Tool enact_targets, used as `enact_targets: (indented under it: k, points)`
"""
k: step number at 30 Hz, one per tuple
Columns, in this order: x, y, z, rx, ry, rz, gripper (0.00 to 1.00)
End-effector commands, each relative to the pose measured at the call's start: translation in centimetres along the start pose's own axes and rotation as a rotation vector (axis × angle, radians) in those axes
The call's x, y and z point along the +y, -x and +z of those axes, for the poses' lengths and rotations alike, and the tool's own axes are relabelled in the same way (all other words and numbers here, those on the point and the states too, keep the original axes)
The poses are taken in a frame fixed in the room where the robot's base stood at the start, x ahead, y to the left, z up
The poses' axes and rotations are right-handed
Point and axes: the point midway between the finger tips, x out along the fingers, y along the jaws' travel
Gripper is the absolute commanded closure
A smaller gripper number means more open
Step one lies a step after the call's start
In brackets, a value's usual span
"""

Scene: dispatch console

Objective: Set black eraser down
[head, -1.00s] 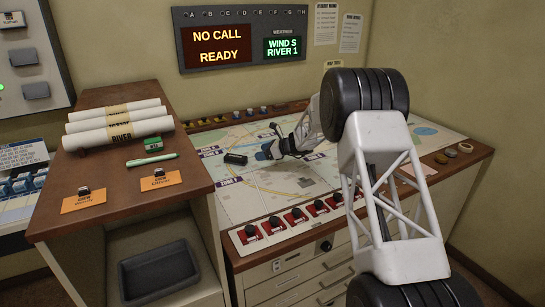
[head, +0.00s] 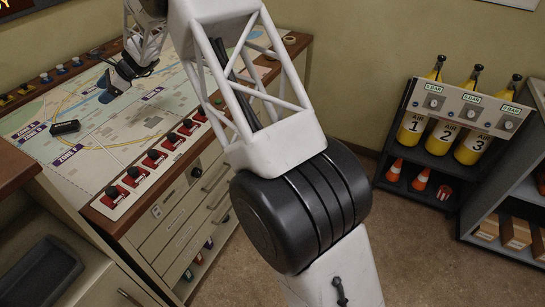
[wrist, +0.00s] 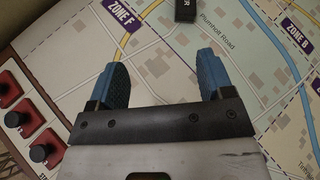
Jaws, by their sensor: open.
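The black eraser (head: 65,127) lies on the map table (head: 120,128), toward its left part near a zone label. In the wrist view the eraser (wrist: 186,10) shows at the top edge, partly cut off, beyond my fingertips and apart from them. My gripper (wrist: 163,75) has its two blue fingers spread with only bare map between them. In the head view my gripper (head: 108,90) hangs low over the map, to the right of and behind the eraser. Whether the fingertips touch the map cannot be told.
Red switches with black knobs (head: 153,158) line the table's front edge. A dark tray (head: 40,275) sits at lower left. Floor between is clear.

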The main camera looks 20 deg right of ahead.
Motion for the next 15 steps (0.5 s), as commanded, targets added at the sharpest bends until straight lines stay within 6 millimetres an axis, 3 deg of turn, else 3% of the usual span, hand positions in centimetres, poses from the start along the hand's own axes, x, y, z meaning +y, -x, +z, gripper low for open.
enact_targets:
  k: [3, 15]
  points:
    - [1.7, 3.4, 1.1, 0.038, 0.063, 0.008, 0.26]
    - [8.3, 13.0, 3.7, 0.167, 0.271, 0.052, 0.26]
